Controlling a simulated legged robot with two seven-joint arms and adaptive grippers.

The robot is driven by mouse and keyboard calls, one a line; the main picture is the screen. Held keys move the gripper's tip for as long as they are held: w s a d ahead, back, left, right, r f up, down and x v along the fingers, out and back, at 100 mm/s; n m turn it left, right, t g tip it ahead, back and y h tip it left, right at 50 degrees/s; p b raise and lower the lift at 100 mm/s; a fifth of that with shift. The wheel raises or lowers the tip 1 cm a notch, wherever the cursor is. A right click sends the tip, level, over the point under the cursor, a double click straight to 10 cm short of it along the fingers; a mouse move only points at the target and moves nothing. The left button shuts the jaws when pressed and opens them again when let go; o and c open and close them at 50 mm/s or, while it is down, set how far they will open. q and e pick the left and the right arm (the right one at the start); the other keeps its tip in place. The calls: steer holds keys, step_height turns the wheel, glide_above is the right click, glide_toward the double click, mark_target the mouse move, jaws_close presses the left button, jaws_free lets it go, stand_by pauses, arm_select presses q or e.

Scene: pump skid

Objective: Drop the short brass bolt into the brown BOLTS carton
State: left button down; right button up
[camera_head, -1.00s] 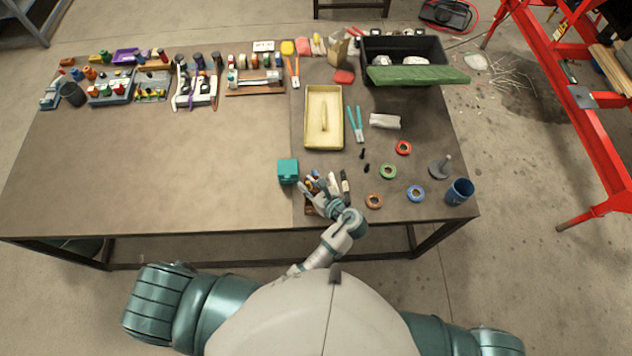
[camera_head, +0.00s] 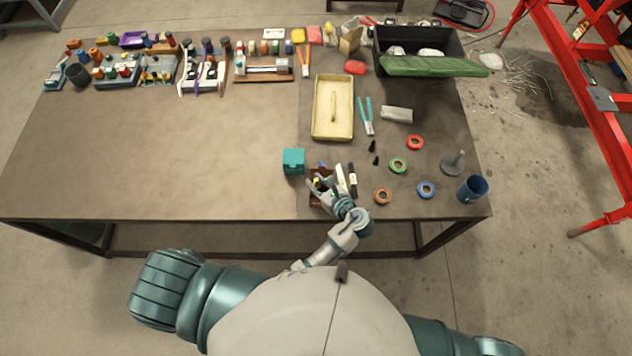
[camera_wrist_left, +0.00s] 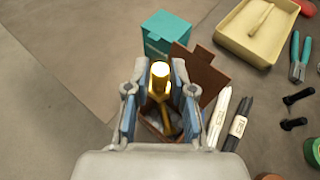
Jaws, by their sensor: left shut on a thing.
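The brass bolt (camera_wrist_left: 160,73) is between the fingers of my left gripper (camera_wrist_left: 159,92), its bright round head facing the wrist camera. In the head view my left gripper (camera_head: 320,184) is over the brown carton (camera_head: 316,201) near the table's front edge. The carton's raised flap (camera_wrist_left: 199,76) shows in the wrist view, and the bolt is in line with its opening. More brass-coloured metal shows below the bolt, but I cannot tell whether it is the shank or something in the carton. The fingers hide part of the carton. My right gripper is not in view.
A teal box (camera_head: 293,161) stands just left of the carton. White and black markers (camera_wrist_left: 228,122) lie close on its right. A yellow tray (camera_head: 333,118), pliers (camera_head: 366,116) and tape rolls (camera_head: 398,166) lie beyond. The table's left middle is clear.

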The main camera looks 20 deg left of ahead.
arm_select(q)
steer(key=shift+r, duration=0.1)
steer(key=c, duration=1.1)
jaws_free()
steer(key=shift+o, duration=1)
steer(key=shift+a, duration=0.2)
steer(key=v, duration=0.7)
steer(key=shift+d, duration=0.25)
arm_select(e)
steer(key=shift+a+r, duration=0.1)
arm_select(q)
steer(key=shift+s+a, duration=0.15)
steer(key=shift+a, duration=0.05)
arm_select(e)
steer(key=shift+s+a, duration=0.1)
